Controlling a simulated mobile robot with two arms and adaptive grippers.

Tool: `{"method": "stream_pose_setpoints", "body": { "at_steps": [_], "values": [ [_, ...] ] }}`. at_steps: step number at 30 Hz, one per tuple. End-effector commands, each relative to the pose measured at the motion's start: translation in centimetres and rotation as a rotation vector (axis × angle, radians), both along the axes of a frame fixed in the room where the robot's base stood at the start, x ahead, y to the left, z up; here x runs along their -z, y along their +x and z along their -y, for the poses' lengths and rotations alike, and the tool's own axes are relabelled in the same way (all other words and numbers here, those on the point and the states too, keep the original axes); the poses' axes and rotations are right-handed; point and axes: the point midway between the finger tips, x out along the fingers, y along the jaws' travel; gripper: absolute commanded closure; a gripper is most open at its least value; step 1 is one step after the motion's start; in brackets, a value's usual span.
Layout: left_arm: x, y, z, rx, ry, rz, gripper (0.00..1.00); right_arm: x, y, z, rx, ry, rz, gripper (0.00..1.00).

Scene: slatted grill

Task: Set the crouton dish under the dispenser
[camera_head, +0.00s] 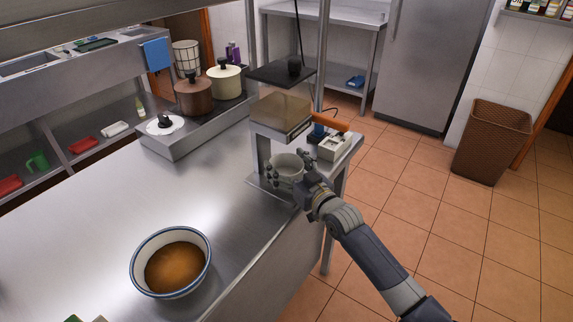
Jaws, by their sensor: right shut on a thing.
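The crouton dish (287,165) is a small pale grey bowl, upright at the right edge of the counter. My right gripper (288,178) is shut on the dish, its fingers at the near and right side of the rim. The dispenser (281,115) is a clear box with tan contents on a metal stand, and its body is above the dish in the picture. A flat metal base (262,184) shows below the dish. I cannot tell whether the dish touches it. My left gripper is not in view.
A blue-rimmed bowl of brown soup (175,264) stands on the near counter. A brown pot (194,96) and a cream pot (224,78) stand on a raised unit behind. A small white box (333,147) sits right of the dispenser. The middle counter (150,195) is clear.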

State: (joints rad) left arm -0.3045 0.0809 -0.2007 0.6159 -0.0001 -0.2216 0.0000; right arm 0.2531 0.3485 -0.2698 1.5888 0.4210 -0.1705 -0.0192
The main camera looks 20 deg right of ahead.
Motion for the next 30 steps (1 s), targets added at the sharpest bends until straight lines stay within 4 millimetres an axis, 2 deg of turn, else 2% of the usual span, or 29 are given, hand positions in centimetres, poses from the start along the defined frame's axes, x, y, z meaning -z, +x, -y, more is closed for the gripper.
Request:
{"method": "stream_pose_setpoints", "body": {
  "at_steps": [2, 3, 5, 20, 23, 30],
  "values": [
    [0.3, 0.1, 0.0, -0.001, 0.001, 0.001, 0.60, 0.4, 0.0, 0.0, 0.000, 0.000, 0.000, 0.51],
    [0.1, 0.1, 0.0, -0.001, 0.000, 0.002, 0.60, 0.3, 0.0, 0.0, 0.000, 0.000, -0.001, 0.15],
    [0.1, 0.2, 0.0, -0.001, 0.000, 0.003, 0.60, 0.3, 0.0, 0.0, 0.000, -0.001, -0.002, 0.04],
    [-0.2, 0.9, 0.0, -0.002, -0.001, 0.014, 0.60, -0.1, -0.2, 0.1, 0.000, 0.000, -0.001, 0.04],
    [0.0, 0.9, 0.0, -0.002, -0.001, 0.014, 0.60, 0.1, -1.3, 0.4, 0.000, -0.001, -0.002, 0.04],
    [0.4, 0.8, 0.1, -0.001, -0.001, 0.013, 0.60, 0.2, -6.0, 1.6, -0.001, -0.002, -0.004, 0.04]
  ]
}}
